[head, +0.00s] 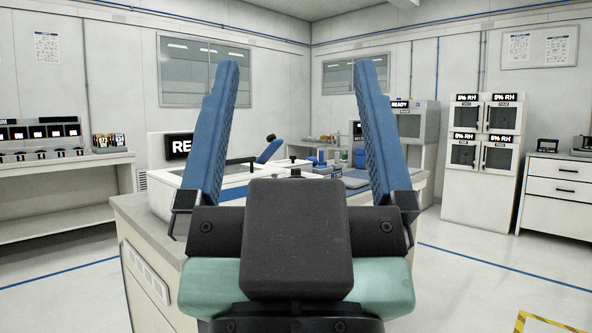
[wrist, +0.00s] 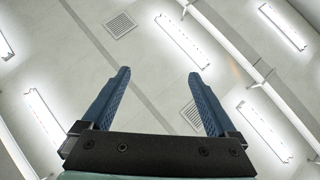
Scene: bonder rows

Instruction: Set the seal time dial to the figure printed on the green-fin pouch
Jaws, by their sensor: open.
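My gripper (head: 297,62) is raised in front of the head camera, its two blue fingers spread wide with nothing between them. It also shows open and empty in the wrist view (wrist: 160,74), against the ceiling. I cannot make out a seal time dial or a green-fin pouch in either view. A white machine (head: 165,178) with a dark display, partly hidden by my left finger, stands on the bench ahead. Small dark knobs (head: 295,172) show on the bench equipment behind my gripper, too small to identify.
The grey bench (head: 138,222) stands close ahead. A left bench (head: 105,160) carries dark units and small packets (head: 109,141). A white cabinet (head: 483,185) with humidity displays and white drawers (head: 556,190) stand at right. The floor at right is clear, with yellow-black marking (head: 545,322) near the front.

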